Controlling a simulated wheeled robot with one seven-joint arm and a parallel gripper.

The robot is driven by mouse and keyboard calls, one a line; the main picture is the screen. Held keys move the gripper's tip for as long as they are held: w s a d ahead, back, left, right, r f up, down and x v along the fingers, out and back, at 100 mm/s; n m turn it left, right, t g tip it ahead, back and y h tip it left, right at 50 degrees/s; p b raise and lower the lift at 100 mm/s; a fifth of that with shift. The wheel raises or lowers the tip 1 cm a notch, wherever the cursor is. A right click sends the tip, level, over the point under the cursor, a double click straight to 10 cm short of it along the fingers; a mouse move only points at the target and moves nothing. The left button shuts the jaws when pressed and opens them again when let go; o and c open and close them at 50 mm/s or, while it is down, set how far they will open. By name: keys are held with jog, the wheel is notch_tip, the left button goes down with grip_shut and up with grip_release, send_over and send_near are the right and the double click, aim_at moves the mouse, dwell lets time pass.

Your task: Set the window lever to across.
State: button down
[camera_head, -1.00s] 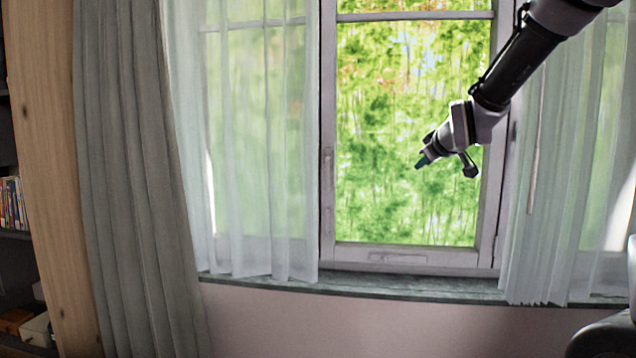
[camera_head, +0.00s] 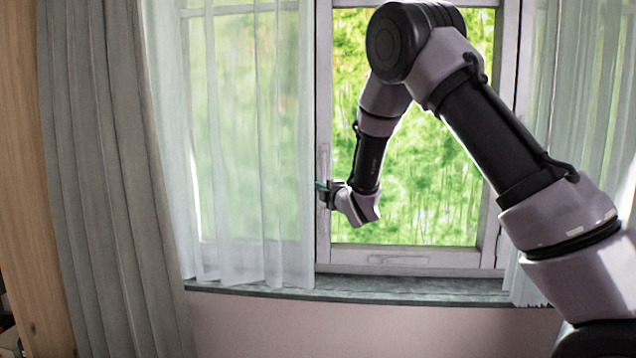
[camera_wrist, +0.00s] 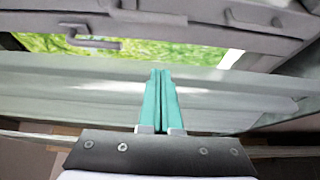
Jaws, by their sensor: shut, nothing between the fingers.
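The window lever (camera_head: 323,162) is a slim grey handle on the left upright of the window frame. In the head view it stands upright along that frame, with its lower part close to my gripper and partly hidden. In the wrist view what looks like the lever (camera_wrist: 95,42) is a short grey bar against the green pane, left of and beyond my fingertips. My gripper (camera_head: 321,187) is at the left upright, around the lever's lower end. Its teal fingers (camera_wrist: 160,72) are pressed together with nothing between them. I cannot tell whether they touch the lever.
A sheer white curtain (camera_head: 245,150) hangs just left of the lever, and a heavier grey curtain (camera_head: 100,180) hangs farther left. The window sill (camera_head: 400,288) runs below. The lower frame rail carries a small recessed pull (camera_head: 398,259). Another sheer curtain (camera_head: 590,80) hangs on the right.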

aim_at(322, 170)
jog(key=shift+w, duration=0.1)
jog(key=w, duration=0.9)
jog(key=shift+a, duration=0.4)
jog(key=shift+w, duration=0.1)
